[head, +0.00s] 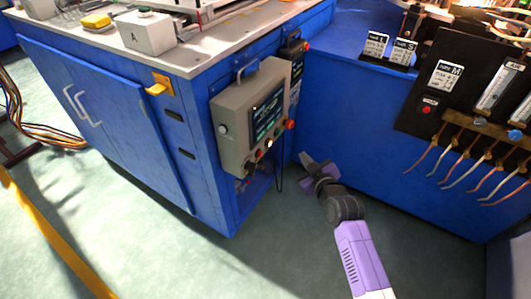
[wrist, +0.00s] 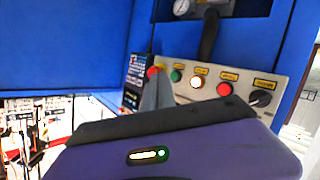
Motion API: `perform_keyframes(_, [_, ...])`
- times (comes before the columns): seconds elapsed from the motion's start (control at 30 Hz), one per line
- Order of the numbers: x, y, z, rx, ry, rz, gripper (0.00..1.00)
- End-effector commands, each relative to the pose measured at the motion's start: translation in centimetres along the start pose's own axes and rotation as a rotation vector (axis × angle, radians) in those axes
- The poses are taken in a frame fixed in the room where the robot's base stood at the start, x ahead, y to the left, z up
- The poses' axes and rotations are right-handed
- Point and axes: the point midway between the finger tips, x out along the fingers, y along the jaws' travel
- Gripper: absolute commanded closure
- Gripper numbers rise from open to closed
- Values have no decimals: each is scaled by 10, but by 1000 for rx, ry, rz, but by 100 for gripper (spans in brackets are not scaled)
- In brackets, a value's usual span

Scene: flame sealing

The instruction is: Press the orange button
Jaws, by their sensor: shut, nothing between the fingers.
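The grey control box (head: 236,122) hangs on the blue cabinet's side, with a screen and a row of buttons along its lower edge. One lit button (head: 269,143) glows whitish-orange; it also shows in the wrist view (wrist: 198,82), between a green button (wrist: 176,76) and a red button (wrist: 224,89). I take the lit one as the orange button. My gripper (head: 306,160) is shut and empty, to the right of and a little below the button row, apart from the lit button. In the wrist view its grey finger (wrist: 156,92) stands left of the lit button, partly hiding the row's left end.
A red mushroom button (head: 290,124) sticks out at the box's right end. A black knob (wrist: 260,98) sits at the row's other end. A dark cable hangs below the box. A second blue bench (head: 345,110) stands to the right. The floor in front is clear.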

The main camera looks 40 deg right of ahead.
Motion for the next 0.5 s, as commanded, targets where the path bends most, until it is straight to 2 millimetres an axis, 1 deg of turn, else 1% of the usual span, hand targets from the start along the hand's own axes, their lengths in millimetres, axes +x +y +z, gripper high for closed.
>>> perform_keyframes(0.13, [0, -3, 2, -44, -12, -13, 100])
perform_keyframes(0.5, [0, -4, 1, -47, -10, -12, 100])
